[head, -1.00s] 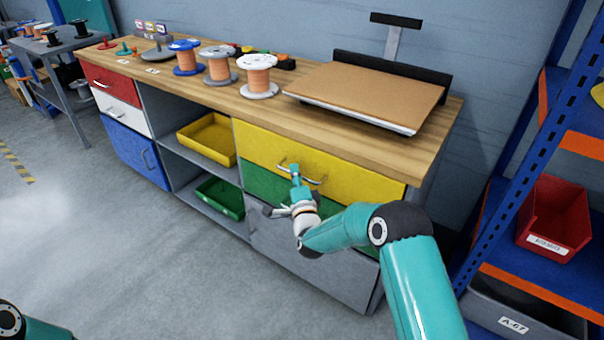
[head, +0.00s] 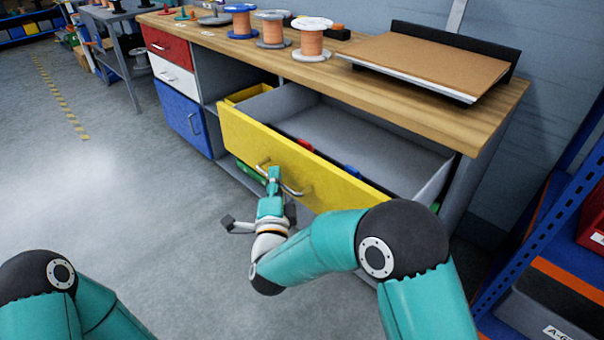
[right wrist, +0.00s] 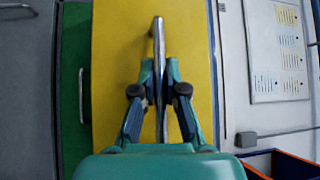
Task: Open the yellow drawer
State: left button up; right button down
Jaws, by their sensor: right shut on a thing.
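The yellow drawer (head: 322,178) stands pulled well out of the workbench in the head view. Its grey interior (head: 345,125) shows, with small red and blue items near the front wall. Its metal handle (head: 291,189) is on the yellow front. My right gripper (head: 273,176) is at the handle, shut on it. In the right wrist view both fingers (right wrist: 160,85) close around the handle bar (right wrist: 159,40) in front of the yellow face. My left arm shows at the lower left of the head view, but its gripper is out of the picture.
The wooden worktop (head: 240,48) holds several wire spools and a brown board (head: 425,62). Red, white and blue drawers (head: 183,118) are shut at the left. A blue shelf rack (head: 545,225) stands close on the right. The floor at left is clear.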

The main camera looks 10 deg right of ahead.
jog(key=shift+s+a+f+b, duration=0.15)
jog(key=shift+s+a+b, duration=0.15)
jog(key=shift+s+a, duration=0.4)
jog(key=shift+s+a+f+b, duration=0.1)
jog(key=shift+s+a+b, duration=0.15)
jog(key=shift+s+a, duration=0.45)
jog(key=shift+w+a, duration=0.2)
jog(key=c, duration=1.2)
grip_release()
jog(key=shift+w, duration=0.1)
jog(key=shift+r, duration=0.1)
jog(key=s+f, duration=0.1)
jog(key=s, duration=0.6)
jog(key=shift+s+a, duration=0.25)
jog(key=shift+a, duration=0.1)
